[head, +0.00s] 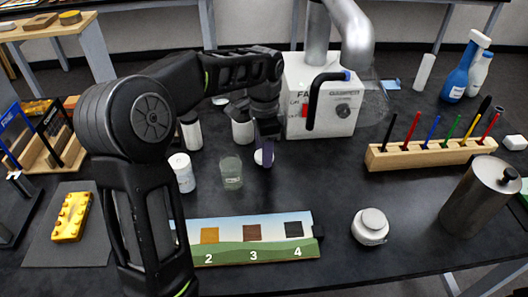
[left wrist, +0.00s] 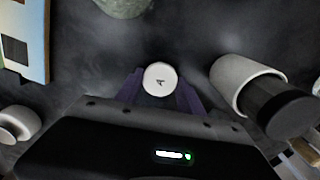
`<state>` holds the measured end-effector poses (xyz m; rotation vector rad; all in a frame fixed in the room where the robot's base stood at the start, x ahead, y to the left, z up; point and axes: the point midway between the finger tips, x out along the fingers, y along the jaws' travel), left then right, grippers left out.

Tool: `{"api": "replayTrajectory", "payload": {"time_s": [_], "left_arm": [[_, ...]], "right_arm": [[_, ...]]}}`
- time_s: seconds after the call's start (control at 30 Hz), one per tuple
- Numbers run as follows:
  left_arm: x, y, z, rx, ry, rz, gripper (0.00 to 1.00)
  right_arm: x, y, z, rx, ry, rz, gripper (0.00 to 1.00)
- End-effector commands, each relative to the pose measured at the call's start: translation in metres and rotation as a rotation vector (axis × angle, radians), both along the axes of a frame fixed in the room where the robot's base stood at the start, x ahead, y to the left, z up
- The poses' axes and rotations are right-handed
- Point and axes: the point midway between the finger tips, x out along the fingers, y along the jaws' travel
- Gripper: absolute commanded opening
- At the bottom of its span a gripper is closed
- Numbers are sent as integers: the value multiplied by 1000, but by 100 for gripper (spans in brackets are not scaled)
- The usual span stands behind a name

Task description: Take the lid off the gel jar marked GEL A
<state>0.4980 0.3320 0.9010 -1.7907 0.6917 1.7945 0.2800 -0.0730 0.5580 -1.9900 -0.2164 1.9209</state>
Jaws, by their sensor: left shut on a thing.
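My left gripper (head: 266,148) points down over the middle of the table, shut on a small white round lid (head: 262,157). No jar body shows beneath the lid in the head view. White jars (head: 242,131) stand behind my left gripper, partly hidden by my arm, and another (head: 190,135) stands farther left. Their labels are not readable. My right gripper is not in view.
A glass beaker (head: 231,173) and a white labelled container (head: 182,173) stand left of the gripper. A numbered swatch board (head: 255,258) lies in front. A white lidded pot (head: 370,227), a pen rack (head: 430,153) and a steel canister (head: 480,195) stand right. The fume extractor box (head: 320,115) is behind.

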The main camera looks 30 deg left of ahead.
Motion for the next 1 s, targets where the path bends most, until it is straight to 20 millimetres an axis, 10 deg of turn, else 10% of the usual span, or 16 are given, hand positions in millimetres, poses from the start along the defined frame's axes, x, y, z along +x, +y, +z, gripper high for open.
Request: {"api": "replayTrajectory", "payload": {"time_s": [0.47,0.5,1.0], "left_arm": [[0,0,-12,0,-1,0,0],[0,0,-11,0,-1,0,49],[0,0,-9,0,-1,0,68]], "right_arm": [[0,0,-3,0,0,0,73],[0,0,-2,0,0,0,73],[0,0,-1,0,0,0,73]]}}
